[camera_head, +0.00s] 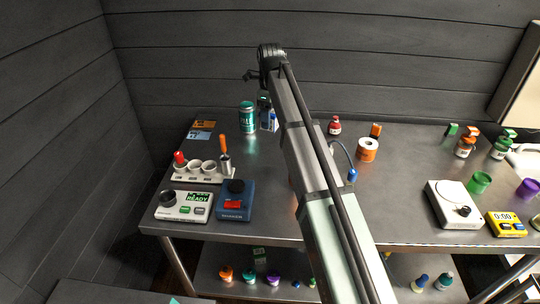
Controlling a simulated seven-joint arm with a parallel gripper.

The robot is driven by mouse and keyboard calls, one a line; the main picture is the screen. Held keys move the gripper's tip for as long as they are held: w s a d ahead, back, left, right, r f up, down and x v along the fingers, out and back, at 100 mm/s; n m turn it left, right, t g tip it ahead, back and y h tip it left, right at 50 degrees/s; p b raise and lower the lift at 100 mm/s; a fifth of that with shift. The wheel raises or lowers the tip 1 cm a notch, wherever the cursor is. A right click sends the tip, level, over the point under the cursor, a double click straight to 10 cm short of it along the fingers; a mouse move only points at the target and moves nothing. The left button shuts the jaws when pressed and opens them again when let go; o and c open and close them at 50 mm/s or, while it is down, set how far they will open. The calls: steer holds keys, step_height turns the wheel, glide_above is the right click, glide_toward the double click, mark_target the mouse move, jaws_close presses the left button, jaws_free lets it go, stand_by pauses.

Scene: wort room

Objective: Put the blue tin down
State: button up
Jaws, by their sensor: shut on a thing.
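My gripper (265,108) hangs down at the far end of my arm, over the back left of the table. It is shut on a small blue-and-white thing (270,121), which I take for the blue tin. The fingertips are small and partly hidden, so the grip shows poorly. I cannot tell whether the tin touches the table top or hangs just above it. A teal can (247,118) with a white label stands upright just left of it.
Orange and blue cards (203,130) lie left of the can. In front are a white holder (203,173) with cups, a white device reading READY (184,206) and a blue device (235,200). An orange-and-white roll (367,150) and red bottle (335,126) stand right of my arm.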

steer(key=shift+s+d+f+n, duration=0.15)
steer(key=shift+s+n, duration=0.35)
steer(key=shift+s, duration=0.25)
steer(key=shift+s+n, duration=0.15)
steer(key=shift+n, duration=1.05)
steer(key=shift+f, duration=5.05)
steer(key=shift+f, duration=0.1)
steer(key=o, duration=1.1)
step_height(320, 180, up, 12)
steer(key=shift+r, duration=0.15)
